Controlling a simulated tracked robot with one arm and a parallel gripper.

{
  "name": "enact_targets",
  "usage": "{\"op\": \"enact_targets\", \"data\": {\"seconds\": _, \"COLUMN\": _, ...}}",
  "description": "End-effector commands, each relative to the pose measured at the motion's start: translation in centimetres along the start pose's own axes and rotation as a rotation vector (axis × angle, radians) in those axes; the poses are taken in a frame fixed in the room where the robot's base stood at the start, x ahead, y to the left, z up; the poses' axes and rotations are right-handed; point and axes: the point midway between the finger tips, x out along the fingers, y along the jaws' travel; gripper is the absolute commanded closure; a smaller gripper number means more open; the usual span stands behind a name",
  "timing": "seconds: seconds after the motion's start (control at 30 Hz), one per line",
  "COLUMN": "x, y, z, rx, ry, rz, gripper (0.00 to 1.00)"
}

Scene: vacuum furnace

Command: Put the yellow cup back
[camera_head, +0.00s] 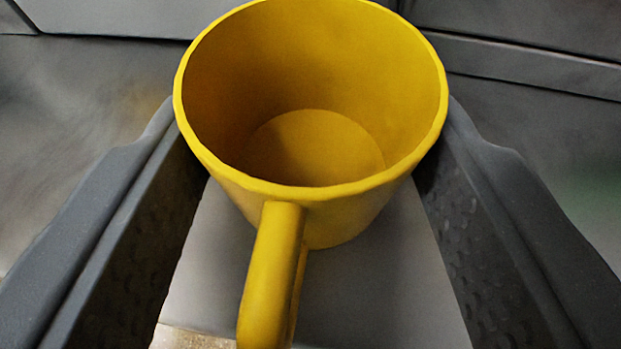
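The yellow cup (315,85) is large in the upper middle of the camera_head view. I look down into it and it appears empty. Its handle (270,275) points toward me, a little left of centre. My gripper (312,150) has one dark grey finger on each side of the cup. Both fingers meet the cup's outer walls below the rim, so it appears shut on the cup. The cup's outer walls hide the exact contact. I cannot tell whether the cup's base rests on the grey surface beneath it or is held just above it.
A smooth grey surface (380,285) lies below the cup and between the fingers. Darker grey panels with seams (530,65) lie behind and to both sides. A small speckled patch of floor (190,338) shows at the bottom left. No other loose objects are in view.

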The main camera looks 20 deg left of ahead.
Motion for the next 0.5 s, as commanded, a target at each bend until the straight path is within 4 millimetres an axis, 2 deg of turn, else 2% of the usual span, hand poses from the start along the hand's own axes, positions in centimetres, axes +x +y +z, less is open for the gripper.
{"op": "enact_targets", "data": {"seconds": 0.17, "x": 0.05, "y": 0.03, "z": 0.11, "rx": 0.000, "ry": 0.000, "rz": 0.000, "gripper": 0.82}}
{"op": "enact_targets", "data": {"seconds": 0.2, "x": 0.08, "y": 0.03, "z": 0.17, "rx": 0.000, "ry": 0.000, "rz": 0.001, "gripper": 0.48}}
{"op": "enact_targets", "data": {"seconds": 0.27, "x": 0.07, "y": 0.04, "z": 0.13, "rx": 0.000, "ry": 0.000, "rz": 0.001, "gripper": 0.31}}
{"op": "enact_targets", "data": {"seconds": 0.3, "x": 0.07, "y": 0.04, "z": 0.13, "rx": 0.000, "ry": 0.000, "rz": 0.001, "gripper": 0.29}}
{"op": "enact_targets", "data": {"seconds": 0.5, "x": 0.07, "y": 0.04, "z": 0.13, "rx": 0.000, "ry": 0.000, "rz": 0.001, "gripper": 0.29}}
